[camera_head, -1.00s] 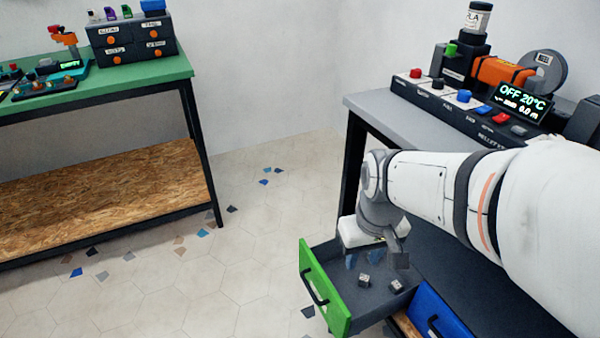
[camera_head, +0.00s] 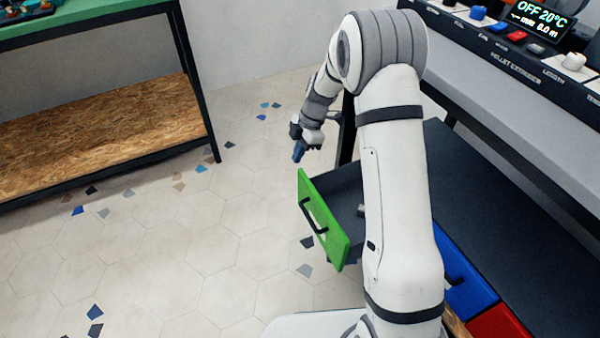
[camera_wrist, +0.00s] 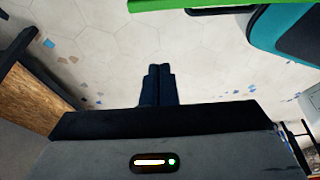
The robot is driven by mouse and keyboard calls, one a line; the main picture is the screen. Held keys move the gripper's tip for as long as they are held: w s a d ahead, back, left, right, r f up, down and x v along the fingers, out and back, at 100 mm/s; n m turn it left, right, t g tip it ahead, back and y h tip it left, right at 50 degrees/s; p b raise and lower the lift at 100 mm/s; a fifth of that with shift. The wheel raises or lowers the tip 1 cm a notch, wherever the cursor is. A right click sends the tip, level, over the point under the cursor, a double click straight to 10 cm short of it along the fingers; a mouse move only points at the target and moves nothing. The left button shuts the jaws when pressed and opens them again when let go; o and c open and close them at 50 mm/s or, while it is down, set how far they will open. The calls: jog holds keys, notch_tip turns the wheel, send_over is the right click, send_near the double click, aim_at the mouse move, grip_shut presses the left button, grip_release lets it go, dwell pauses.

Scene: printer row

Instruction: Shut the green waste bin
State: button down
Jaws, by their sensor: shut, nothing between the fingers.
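The green waste bin (camera_head: 322,222) is a drawer pulled out from under the printer bench, its green front with a black handle facing lower left. My arm hides much of its inside; a small grey piece in it partly shows. My gripper (camera_head: 299,152) is shut and empty, pointing down over the floor just beyond the far end of the green front, apart from it in the picture. In the wrist view its dark closed fingers (camera_wrist: 157,86) are over tiled floor. A green strip at that view's top, probably the bin front (camera_wrist: 210,4), lies clear of the fingers.
A blue bin front (camera_head: 468,290) and a red one (camera_head: 497,324) stand beside the green bin. The printer bench with the extruder panel (camera_head: 510,45) is at upper right. A green workbench with a wooden shelf (camera_head: 100,135) stands left. Open floor lies between.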

jog(key=b+x, duration=0.4)
jog(key=x, duration=0.6)
jog(key=d, duration=0.1)
jog(key=w+d+b, duration=0.1)
jog(key=d, duration=0.1)
jog(key=shift+w+d, duration=0.2)
jog(key=shift+d, duration=0.15)
